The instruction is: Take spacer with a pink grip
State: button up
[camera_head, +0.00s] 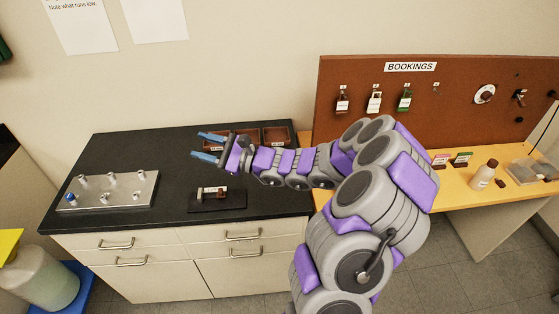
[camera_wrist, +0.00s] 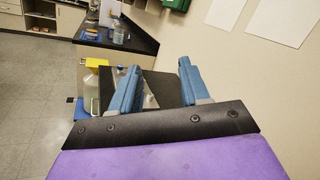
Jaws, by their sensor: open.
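I cannot make out a spacer with a pink grip in either view. My gripper (camera_head: 198,145) is open and empty above the black counter (camera_head: 120,150), pointing left in the head view. Its two blue fingers stand apart in the wrist view (camera_wrist: 158,67). A metal block (camera_head: 128,199) with several posts and a blue-ended piece lies on the counter's left part. A dark mat (camera_head: 233,203) near the counter's front holds small items too small to tell. A brown compartment tray (camera_head: 276,137) is behind my gripper, partly hidden by it.
A large jug (camera_head: 46,282) is at lower left.

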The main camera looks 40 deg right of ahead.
jog(key=w+d+f+m+t+h, duration=0.1)
jog(key=d+f+m+t+h, duration=0.2)
jog(key=d, duration=0.5)
jog(key=w+d+f+m+t+h, duration=0.1)
jog(key=d+f+m+h, duration=0.2)
jog(key=d+m+h, duration=0.3)
jog(key=s+d+f+m+h, duration=0.1)
jog(key=d+f+m+h, duration=0.1)
jog(key=d+f, duration=0.2)
jog(key=s+d+f+m+g+h, duration=0.1)
jog(key=s+d+f+m+h, duration=0.1)
jog(key=d+f, duration=0.3)
jog(key=s+d+f+m+h, duration=0.1)
jog(key=d+f+m+h, duration=0.1)
jog(key=d+f, duration=0.3)
jog(key=shift+s+f, duration=0.2)
jog(key=shift+f, duration=1.45)
jog(key=shift+w+a+f+b, duration=0.15)
jog(key=shift+w+b, duration=0.15)
jog(key=shift+w, duration=1.3)
jog(key=w, duration=0.1)
jog(key=w+d+b, duration=0.1)
jog(key=w, duration=0.1)
jog(key=shift+w, duration=0.65)
grip_shut()
